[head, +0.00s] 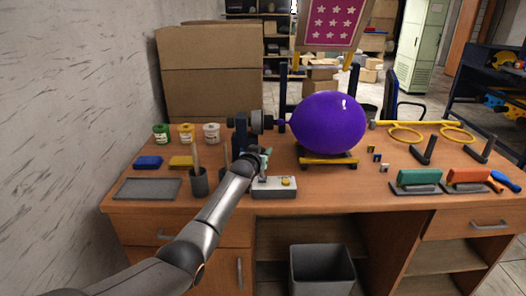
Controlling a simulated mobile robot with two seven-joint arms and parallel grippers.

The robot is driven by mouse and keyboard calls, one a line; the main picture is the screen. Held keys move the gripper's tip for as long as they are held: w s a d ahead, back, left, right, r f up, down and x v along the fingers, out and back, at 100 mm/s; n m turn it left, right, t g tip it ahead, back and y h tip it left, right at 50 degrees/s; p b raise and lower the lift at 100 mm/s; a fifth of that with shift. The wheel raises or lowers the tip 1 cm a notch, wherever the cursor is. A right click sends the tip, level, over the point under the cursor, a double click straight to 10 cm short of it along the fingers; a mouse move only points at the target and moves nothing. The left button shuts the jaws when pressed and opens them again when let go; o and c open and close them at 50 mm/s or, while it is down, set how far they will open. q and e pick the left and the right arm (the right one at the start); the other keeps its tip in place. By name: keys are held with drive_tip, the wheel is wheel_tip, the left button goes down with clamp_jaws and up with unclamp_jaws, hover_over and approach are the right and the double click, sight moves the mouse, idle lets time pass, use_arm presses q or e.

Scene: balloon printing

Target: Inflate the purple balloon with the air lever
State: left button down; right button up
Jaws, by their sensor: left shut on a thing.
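The purple balloon (328,123) is large and round. Its neck points left to the nozzle of the dark air device (240,132) on the table. The balloon sits just over a yellow and black stand (328,160). My right gripper is not in view.
Paint cans (186,133), blue and yellow blocks, a grey tray (147,188) and a brush cup (198,182) stand on the left. Yellow hoops (405,134), dark stands and green and orange stamps (418,178) lie on the right. A bin (322,270) stands below the wooden table.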

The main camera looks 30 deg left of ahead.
use_arm(q)
drive_tip(key=shift+s+a+f, duration=0.15)
drive_tip(key=shift+a+f, duration=0.15)
drive_tip(key=shift+f, duration=0.25)
drive_tip(key=c, duration=0.7)
unclamp_jaws()
drive_tip(key=shift+a, duration=0.1)
drive_tip(key=shift+o, duration=0.9)
drive_tip(key=shift+r, duration=0.25)
drive_tip(key=shift+d, duration=0.2)
drive_tip(key=shift+p+v, duration=0.4)
drive_tip(key=shift+v, duration=0.4)
drive_tip(key=v, duration=1)
drive_tip(key=shift+s+p, duration=0.35)
drive_tip(key=shift+p, duration=0.05)
drive_tip(key=shift+d+r, duration=0.1)
drive_tip(key=shift+r, duration=0.05)
